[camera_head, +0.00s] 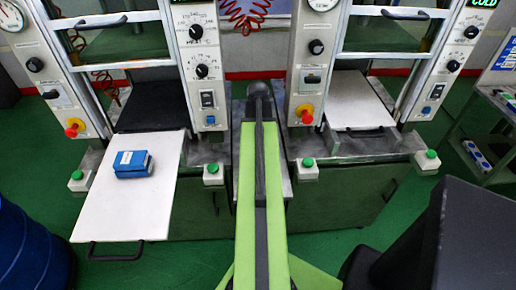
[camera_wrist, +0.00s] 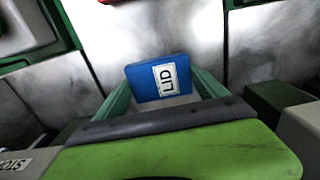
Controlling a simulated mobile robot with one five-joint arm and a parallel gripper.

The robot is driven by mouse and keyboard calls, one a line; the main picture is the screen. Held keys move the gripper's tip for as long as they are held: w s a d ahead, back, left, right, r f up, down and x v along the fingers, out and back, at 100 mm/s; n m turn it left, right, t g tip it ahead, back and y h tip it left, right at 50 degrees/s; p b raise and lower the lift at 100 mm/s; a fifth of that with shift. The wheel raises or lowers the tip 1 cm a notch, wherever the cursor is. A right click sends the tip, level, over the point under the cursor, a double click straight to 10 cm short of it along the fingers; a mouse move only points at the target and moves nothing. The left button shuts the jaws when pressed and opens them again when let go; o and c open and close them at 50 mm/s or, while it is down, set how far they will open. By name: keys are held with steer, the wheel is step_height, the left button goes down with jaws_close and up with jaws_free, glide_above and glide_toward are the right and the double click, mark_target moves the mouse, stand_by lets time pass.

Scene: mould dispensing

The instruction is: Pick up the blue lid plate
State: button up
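The blue lid plate (camera_wrist: 158,78), with a white label reading LID, shows in the wrist view ahead of my gripper (camera_wrist: 162,88). The two green fingers stand apart, one along each side of the plate. They look very near its edges, but I cannot tell whether they press on it. The plate's lower part overlaps a pale patch between the fingers. In the head view my green arm reaches to the middle station and hides the fingers and this plate. A blue block (camera_head: 133,164) with a white label lies on the left white tray (camera_head: 115,205).
Two presses with dial panels (camera_head: 200,60) stand at the back. A second white tray (camera_head: 358,105) sits inside the right press. Green buttons (camera_head: 308,163) line the front. A blue drum (camera_head: 30,255) stands at lower left and a shelf (camera_head: 490,130) at right.

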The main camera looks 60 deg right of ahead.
steer(key=c, duration=1)
steer(key=shift+r, duration=0.15)
steer(key=shift+c, duration=0.2)
